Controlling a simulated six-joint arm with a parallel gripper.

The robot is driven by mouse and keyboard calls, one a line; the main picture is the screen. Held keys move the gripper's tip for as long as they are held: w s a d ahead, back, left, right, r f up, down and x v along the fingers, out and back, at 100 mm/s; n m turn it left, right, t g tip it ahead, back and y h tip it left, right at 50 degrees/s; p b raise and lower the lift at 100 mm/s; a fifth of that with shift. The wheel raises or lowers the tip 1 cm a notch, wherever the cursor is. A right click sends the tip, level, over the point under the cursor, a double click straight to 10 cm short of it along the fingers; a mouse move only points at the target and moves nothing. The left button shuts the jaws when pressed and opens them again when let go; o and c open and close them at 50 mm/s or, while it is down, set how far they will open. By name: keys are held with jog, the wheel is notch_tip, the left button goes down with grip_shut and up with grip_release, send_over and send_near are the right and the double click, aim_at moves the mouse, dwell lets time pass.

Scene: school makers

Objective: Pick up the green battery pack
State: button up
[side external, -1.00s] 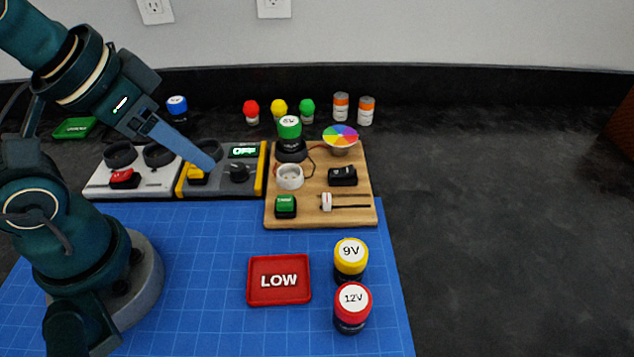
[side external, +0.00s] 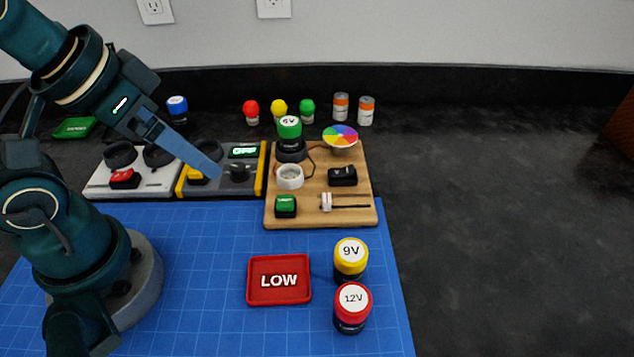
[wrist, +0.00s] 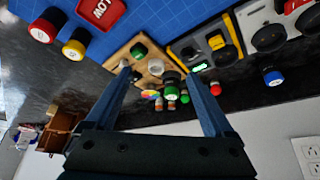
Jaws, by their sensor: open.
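The green battery pack (side external: 290,127) has a green top with a white label and stands upright in a dark round holder at the back left of the wooden board (side external: 320,219). In the wrist view the green pack (wrist: 171,94) shows between the fingers, farther off. My gripper (side external: 219,173) is left of the pack, above the grey and yellow panel, and apart from the pack. The wrist view shows my gripper (wrist: 158,76) open, with nothing between the fingertips.
The board also carries an empty white ring holder (side external: 290,177), a colour wheel (side external: 340,135) and switches. A yellow 9V pack (side external: 351,260) and a red 12V pack (side external: 352,308) stand by a red LOW tray (side external: 279,299). Coloured bulbs and batteries stand behind the board.

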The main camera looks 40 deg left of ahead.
jog(key=w+r+n, duration=0.1)
jog(key=w+r, duration=0.3)
jog(key=r, duration=0.1)
jog(key=n+g, duration=0.2)
jog(key=g, duration=0.2)
send_over(289, 121)
jog(key=s+d, duration=0.1)
notch_tip(289, 121, down, 5)
jog(key=shift+s+r, duration=0.1)
jog(key=shift+r, duration=0.05)
jog(key=shift+n+g, duration=0.3)
jog(key=shift+g, duration=0.5)
jog(key=f, duration=0.2)
jog(key=w+f, duration=0.1)
jog(key=f, duration=0.1)
jog(key=a+f, duration=0.1)
jog(key=f, duration=0.1)
jog(key=shift+w, duration=0.15)
jog(key=shift+f, duration=2.65)
grip_shut()
jog(key=shift+r, duration=0.1)
